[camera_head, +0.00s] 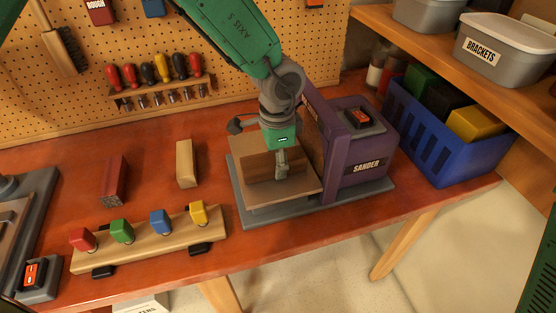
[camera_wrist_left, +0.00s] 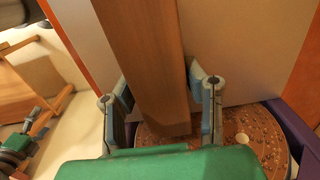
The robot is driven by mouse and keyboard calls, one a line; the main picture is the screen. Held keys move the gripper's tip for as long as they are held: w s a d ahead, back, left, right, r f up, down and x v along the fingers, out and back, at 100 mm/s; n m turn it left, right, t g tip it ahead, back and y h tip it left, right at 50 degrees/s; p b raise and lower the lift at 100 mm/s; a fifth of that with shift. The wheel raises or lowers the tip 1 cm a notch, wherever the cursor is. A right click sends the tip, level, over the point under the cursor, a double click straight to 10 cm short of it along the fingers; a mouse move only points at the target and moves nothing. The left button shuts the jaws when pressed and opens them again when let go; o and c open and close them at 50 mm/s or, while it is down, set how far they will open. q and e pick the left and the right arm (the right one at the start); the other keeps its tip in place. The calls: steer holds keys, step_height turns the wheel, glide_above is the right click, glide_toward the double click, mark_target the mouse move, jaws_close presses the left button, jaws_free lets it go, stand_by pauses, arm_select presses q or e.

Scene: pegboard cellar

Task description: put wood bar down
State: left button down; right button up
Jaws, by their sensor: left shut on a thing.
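The brown wood bar (camera_head: 258,168) is at the tan work table (camera_head: 258,212) of the purple sander (camera_head: 368,165). My left gripper (camera_head: 282,164) comes down from above and is shut on the bar. In the left wrist view the bar (camera_wrist_left: 145,60) runs between the two fingers of my left gripper (camera_wrist_left: 162,100). The bar's near end lies over or close to the round, speckled sanding disc (camera_wrist_left: 245,130); I cannot tell if they touch. Whether the bar rests fully on the table is hard to tell. My right gripper is not in view.
A dark reddish bar (camera_head: 114,180) and a pale wood bar (camera_head: 186,164) lie on the red-brown bench left of the sander. A wooden rack with several coloured blocks (camera_head: 150,242) stands in front of them. A blue crate (camera_head: 440,140) is at right.

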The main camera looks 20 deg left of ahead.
mark_target(273, 156)
arm_select(q)
steer(key=c, duration=1)
jaws_free()
steer(key=shift+a, duration=0.2)
steer(key=shift+o, duration=0.2)
steer(key=shift+a, duration=0.35)
steer(key=r, duration=1.1)
steer(key=shift+s+d+r+b, duration=0.1)
steer(key=shift+d+b, duration=0.15)
steer(key=shift+b, duration=0.1)
steer(key=shift+a+r, duration=0.1)
steer(key=shift+r, duration=0.35)
steer(key=shift+d, duration=0.2)
